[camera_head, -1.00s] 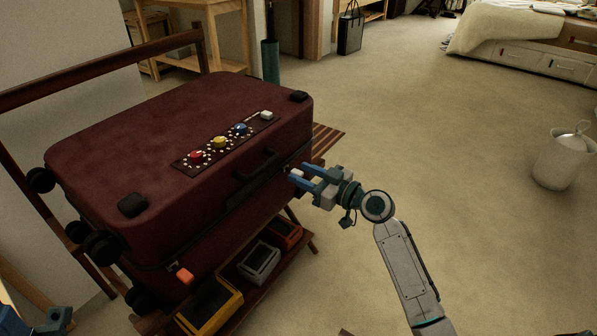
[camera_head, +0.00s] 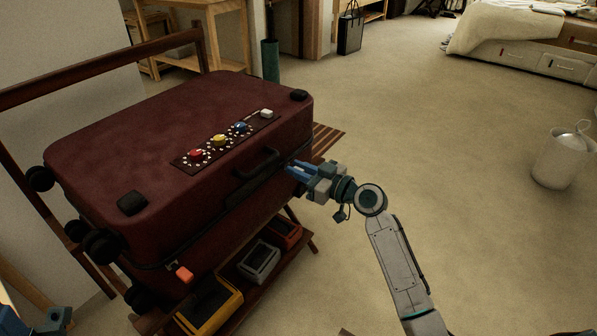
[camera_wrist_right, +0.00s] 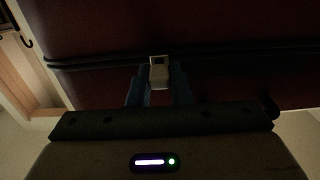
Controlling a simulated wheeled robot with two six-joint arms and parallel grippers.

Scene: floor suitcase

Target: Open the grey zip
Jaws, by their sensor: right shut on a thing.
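A dark red suitcase (camera_head: 140,120) lies flat on a wooden rack. The grey zip's pull (camera_wrist_right: 159,72) shows in the right wrist view, on the dark zip line (camera_wrist_right: 100,62) along the suitcase's side. My right gripper (camera_head: 290,167) is at the suitcase's right end in the head view, just past the handle (camera_head: 257,163). It also shows in the right wrist view (camera_wrist_right: 159,80), its blue fingers shut on the grey pull. An orange zip pull (camera_head: 184,274) hangs near the front left corner. My left gripper (camera_head: 50,320) is only partly in view at the bottom left corner, its jaws unclear.
Red, yellow, blue and white knobs sit on a strip (camera_head: 220,141) on the suitcase's top. Yellow (camera_head: 212,309), grey (camera_head: 259,262) and red (camera_head: 287,236) trays stand on the rack's lower shelf. The floor to the right is open, with a white canister (camera_head: 562,158).

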